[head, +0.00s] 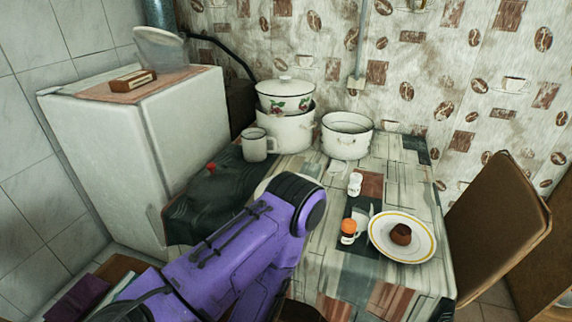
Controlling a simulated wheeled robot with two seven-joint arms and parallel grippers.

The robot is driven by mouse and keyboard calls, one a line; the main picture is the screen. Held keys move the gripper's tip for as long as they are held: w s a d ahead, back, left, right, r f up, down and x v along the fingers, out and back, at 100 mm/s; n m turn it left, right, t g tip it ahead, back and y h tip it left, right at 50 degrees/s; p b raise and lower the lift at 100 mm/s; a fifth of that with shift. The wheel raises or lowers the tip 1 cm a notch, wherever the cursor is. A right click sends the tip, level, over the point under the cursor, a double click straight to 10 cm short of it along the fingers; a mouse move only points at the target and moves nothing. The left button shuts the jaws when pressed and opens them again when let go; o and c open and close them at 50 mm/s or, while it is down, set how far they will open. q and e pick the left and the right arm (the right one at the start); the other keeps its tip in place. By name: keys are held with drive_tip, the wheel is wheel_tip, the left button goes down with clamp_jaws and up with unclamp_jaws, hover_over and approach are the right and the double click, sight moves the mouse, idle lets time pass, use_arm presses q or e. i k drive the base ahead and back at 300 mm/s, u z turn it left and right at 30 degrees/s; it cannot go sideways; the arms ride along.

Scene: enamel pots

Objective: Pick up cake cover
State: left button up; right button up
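A translucent, pale, bowl-like cover (160,48) stands tilted on top of the white fridge at the upper left; it may be the cake cover, but I cannot tell for sure. A small brown cake (401,234) sits uncovered on a white plate with a yellow rim (385,249) at the right of the table. My purple arm reaches in from the lower left to a black joint over the table's left front. Neither gripper shows. A pale round edge (268,186) shows behind my arm, mostly hidden.
A brown box (133,81) lies on the fridge (100,135). A floral lidded pot (285,97), a white pot (346,137) and a mug (256,145) stand at the back of the table. Shakers (349,231) stand left of the plate. A brown chair (500,220) borders the right.

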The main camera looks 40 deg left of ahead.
sight(213, 188)
drive_tip(key=z, duration=0.3)
drive_tip(key=k, duration=0.45)
drive_tip(key=u, duration=1.3)
drive_tip(key=i, duration=0.2)
drive_tip(key=z, duration=0.1)
